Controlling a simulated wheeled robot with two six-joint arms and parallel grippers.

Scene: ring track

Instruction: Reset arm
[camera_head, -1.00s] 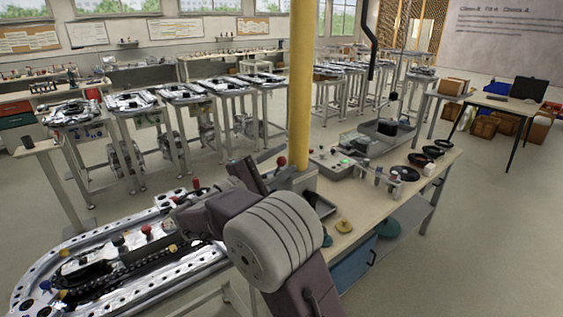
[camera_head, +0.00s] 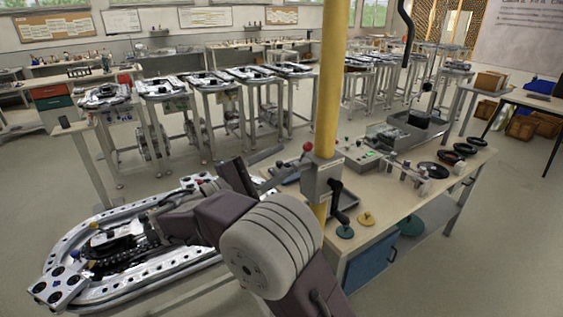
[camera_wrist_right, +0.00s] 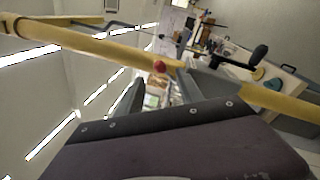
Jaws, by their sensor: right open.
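My right arm reaches in from the bottom of the head view, its forearm (camera_head: 195,218) lying over the track. My right gripper (camera_head: 252,167) points up and right, toward the yellow post (camera_head: 331,85). In the right wrist view the two grey fingers of the gripper (camera_wrist_right: 160,98) stand apart. I see nothing held between them. A red knob (camera_head: 307,146) shows beyond the fingertips, and it also appears in the right wrist view (camera_wrist_right: 160,66). My left arm and gripper are not in view.
An oval metal track (camera_head: 60,245) lies at the left under my right forearm. A grey box (camera_head: 322,180) with a black handle (camera_head: 341,217) is on the post. A workbench (camera_head: 400,195) with trays and dark rings is at the right. Floor is free at the far right.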

